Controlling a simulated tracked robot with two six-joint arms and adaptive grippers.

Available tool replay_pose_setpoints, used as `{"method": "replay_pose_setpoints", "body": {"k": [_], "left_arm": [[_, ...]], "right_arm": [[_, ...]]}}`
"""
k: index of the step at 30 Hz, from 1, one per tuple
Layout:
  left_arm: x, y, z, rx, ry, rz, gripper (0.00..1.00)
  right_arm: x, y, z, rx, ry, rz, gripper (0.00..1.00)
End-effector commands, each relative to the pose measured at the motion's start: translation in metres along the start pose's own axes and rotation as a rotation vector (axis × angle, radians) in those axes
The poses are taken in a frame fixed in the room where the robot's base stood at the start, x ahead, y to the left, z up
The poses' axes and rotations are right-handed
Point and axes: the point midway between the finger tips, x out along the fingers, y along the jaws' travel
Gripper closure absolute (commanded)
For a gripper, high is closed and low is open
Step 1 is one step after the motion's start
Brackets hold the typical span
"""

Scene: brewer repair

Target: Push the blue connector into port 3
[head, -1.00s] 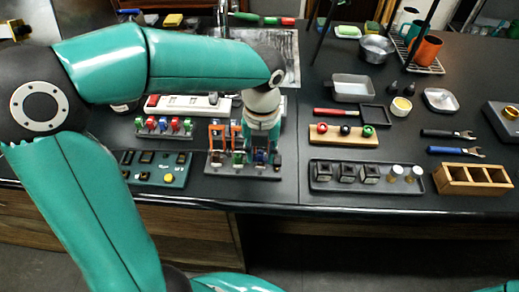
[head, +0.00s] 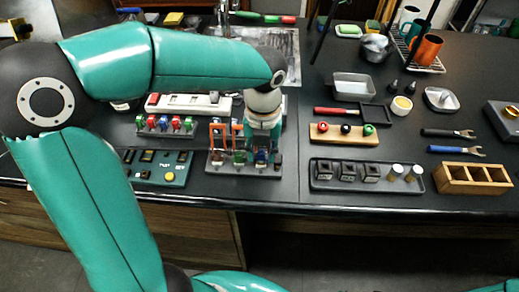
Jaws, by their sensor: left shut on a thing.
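A dark port block (head: 216,168) sits near the front edge of the bench, with a row of ports and upright orange parts (head: 215,133) at its left. The blue connector (head: 261,157) is at the right part of this block, directly under my left gripper (head: 262,150). My left gripper points down and is shut on the blue connector; its fingertips are small and partly hidden. I cannot tell how deep the connector sits or read the port numbers. A green connector (head: 239,157) stands just left of it. My right gripper is not in view.
A rack of coloured connectors (head: 165,125) stands behind left. A long white device (head: 190,103) is behind. To the right are a dark parts tray (head: 330,186) and a wooden board (head: 325,139).

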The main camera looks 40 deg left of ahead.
Motion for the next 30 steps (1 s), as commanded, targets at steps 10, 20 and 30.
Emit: {"method": "replay_pose_setpoints", "body": {"k": [10, 20, 30], "left_arm": [[0.003, -0.0002, -0.0001, 0.0, 0.0, 0.0, 0.85], [0.0066, -0.0001, -0.0003, 0.001, 0.001, 0.0, 0.85], [0.0067, -0.0003, -0.0002, 0.001, 0.001, 0.0, 0.85]], "right_arm": [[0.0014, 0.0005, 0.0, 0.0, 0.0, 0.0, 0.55], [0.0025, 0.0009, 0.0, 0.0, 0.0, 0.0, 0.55], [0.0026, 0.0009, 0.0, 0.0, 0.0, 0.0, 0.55]]}}
